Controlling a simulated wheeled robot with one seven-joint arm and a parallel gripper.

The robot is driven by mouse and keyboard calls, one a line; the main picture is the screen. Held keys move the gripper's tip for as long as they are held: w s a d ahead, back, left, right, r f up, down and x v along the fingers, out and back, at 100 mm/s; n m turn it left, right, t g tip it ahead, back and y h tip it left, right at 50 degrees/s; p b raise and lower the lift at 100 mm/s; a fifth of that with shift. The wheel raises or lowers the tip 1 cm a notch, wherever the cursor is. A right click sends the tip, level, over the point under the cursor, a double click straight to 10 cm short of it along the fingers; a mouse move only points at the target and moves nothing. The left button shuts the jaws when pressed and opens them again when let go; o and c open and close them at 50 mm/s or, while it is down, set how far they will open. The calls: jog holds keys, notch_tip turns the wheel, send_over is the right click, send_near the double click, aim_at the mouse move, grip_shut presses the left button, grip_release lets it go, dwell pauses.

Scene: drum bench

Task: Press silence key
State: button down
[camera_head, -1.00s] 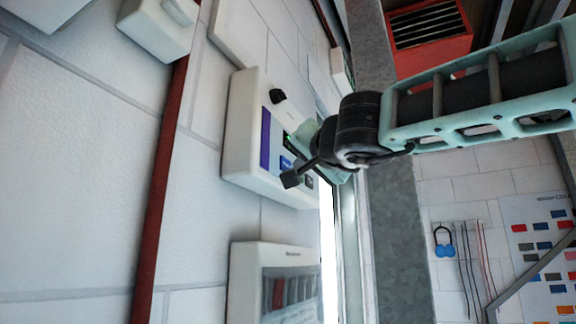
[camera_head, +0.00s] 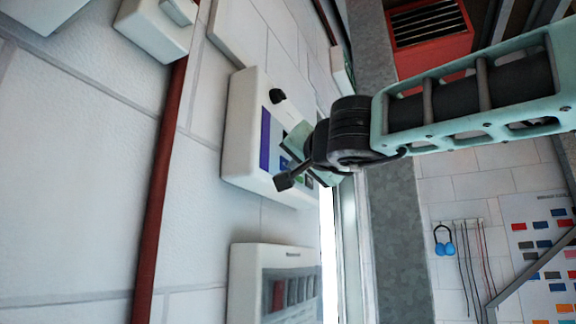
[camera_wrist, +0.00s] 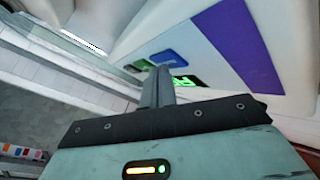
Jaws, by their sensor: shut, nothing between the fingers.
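A white wall panel (camera_head: 240,125) carries a purple strip (camera_head: 265,138), a black knob (camera_head: 277,96) and small coloured keys. In the wrist view I see a blue key (camera_wrist: 173,57), a darker key (camera_wrist: 143,64) beside it and a lit green display (camera_wrist: 187,80). The key labels are too small to read, so I cannot tell which is the silence key. My gripper (camera_head: 290,150) is shut and empty in front of the panel. Its fingertips (camera_wrist: 162,72) overlap the display and key area in the wrist view; contact cannot be told. In the head view my gripper hides the display.
A second white box (camera_head: 240,280) with a row of switches is on the wall below. A red pipe (camera_head: 160,180) runs down the wall to the left. A grey metal post (camera_head: 395,220) stands right of the panel.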

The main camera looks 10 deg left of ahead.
dwell(0.4)
jog(key=shift+s+d, duration=0.2)
jog(key=shift+d, duration=0.3)
jog(key=d, duration=0.2)
jog(key=s+d, duration=0.2)
jog(key=d, duration=0.1)
jog(key=shift+d, duration=0.3)
dwell(0.5)
